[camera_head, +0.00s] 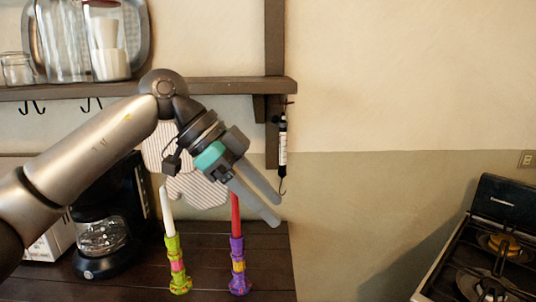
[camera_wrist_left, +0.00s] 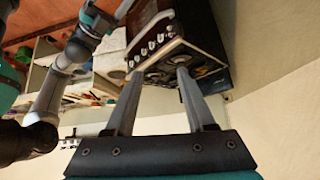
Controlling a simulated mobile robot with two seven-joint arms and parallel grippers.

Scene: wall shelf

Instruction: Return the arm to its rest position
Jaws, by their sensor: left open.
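My left arm comes in from the left in the head view. Its gripper (camera_head: 278,210) hangs in the air at the middle, pointing down and right, in front of the wall and above the right end of the dark counter. Its two fingers are apart with nothing between them. In the left wrist view the gripper (camera_wrist_left: 156,75) also shows two spread, empty fingers, with the stove (camera_wrist_left: 165,45) beyond them. An arm with teal bands, mine, shows at the left of the wrist view; I cannot make out its gripper.
A green candlestick (camera_head: 177,265) with a white candle and a purple candlestick (camera_head: 238,266) with a red candle stand on the counter (camera_head: 210,255) below the gripper. A coffee maker (camera_head: 105,235) stands at left. The wall shelf (camera_head: 235,86) holds glass jars.

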